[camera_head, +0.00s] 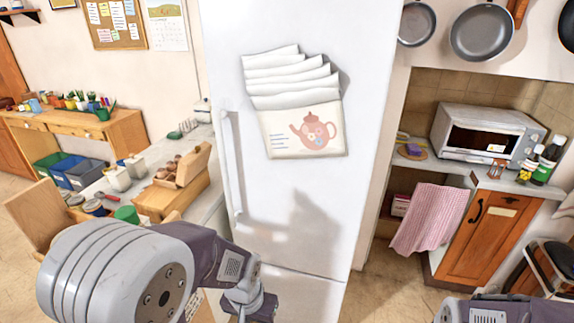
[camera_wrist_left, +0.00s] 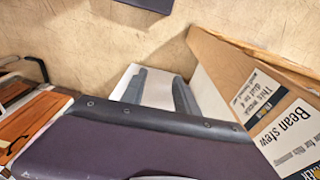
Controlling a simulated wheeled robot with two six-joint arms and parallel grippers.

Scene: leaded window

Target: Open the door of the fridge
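The white fridge (camera_head: 330,200) stands upright in the middle of the head view, and its door is shut. A long vertical white handle (camera_head: 231,170) runs along the door's left edge. My left arm crosses the lower left of the head view, below the handle and apart from it. In the left wrist view my left gripper (camera_wrist_left: 159,78) has its two grey fingers spread apart. A pale surface shows between them; I cannot tell what it belongs to. My right arm shows only at the bottom right edge of the head view; its gripper is out of frame.
A counter with a wooden box (camera_head: 180,190) and jars stands left of the fridge. A wooden cabinet (camera_head: 485,235) and toaster oven (camera_head: 487,135) are at the right.

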